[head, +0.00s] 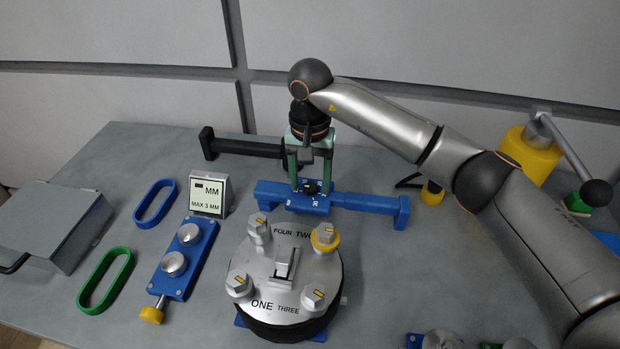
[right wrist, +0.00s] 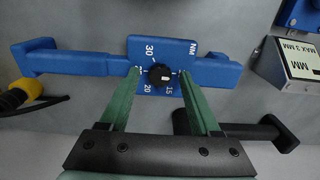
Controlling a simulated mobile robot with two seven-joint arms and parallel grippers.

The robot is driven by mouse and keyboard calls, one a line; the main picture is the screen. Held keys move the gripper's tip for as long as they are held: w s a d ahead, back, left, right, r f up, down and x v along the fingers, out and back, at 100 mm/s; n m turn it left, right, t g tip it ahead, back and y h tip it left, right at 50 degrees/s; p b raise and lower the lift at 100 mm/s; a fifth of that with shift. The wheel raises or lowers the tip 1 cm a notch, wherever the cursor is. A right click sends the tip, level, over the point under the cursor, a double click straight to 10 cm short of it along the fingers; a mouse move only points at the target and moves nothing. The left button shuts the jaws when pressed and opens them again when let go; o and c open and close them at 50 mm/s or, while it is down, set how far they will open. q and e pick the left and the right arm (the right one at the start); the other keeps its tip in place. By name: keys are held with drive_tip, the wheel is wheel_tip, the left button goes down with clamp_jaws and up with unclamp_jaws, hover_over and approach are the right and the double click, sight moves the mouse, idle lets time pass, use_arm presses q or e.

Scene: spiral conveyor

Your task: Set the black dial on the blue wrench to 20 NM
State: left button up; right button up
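The blue wrench (head: 365,203) lies across the table behind the round flange, and it also shows in the right wrist view (right wrist: 85,63). Its black dial (right wrist: 160,75) sits on the wide blue plate, with 30, 20, 15 and NM printed around it. A small white mark shows on the dial's right part; I cannot tell exactly which number it points to. My right gripper (head: 311,188) reaches down from above with green fingers. In the right wrist view the fingertips (right wrist: 160,73) stand either side of the dial, with gaps. My left gripper is out of view.
A black-handled tool (head: 240,146) lies behind the wrench. The round flange (head: 270,262) with several bolts stands in front. A display reading MAX 3 MM (head: 208,194), a blue block (head: 188,262), and blue (head: 155,204) and green (head: 105,280) rings are left. A yellow cylinder (head: 530,155) stands right.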

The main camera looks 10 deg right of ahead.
clamp_jaws()
idle(0.3)
drive_tip(key=shift+m, duration=0.3)
drive_tip(key=m+b, duration=0.1)
drive_tip(key=m, duration=0.3)
drive_tip(key=shift+m+b, duration=0.3)
drive_tip(key=m+b, duration=0.1)
drive_tip(key=m, duration=1.1)
drive_tip(key=shift+m+b, duration=0.35)
drive_tip(key=shift+m, duration=0.05)
drive_tip(key=m, duration=0.5)
drive_tip(key=shift+m, duration=0.3)
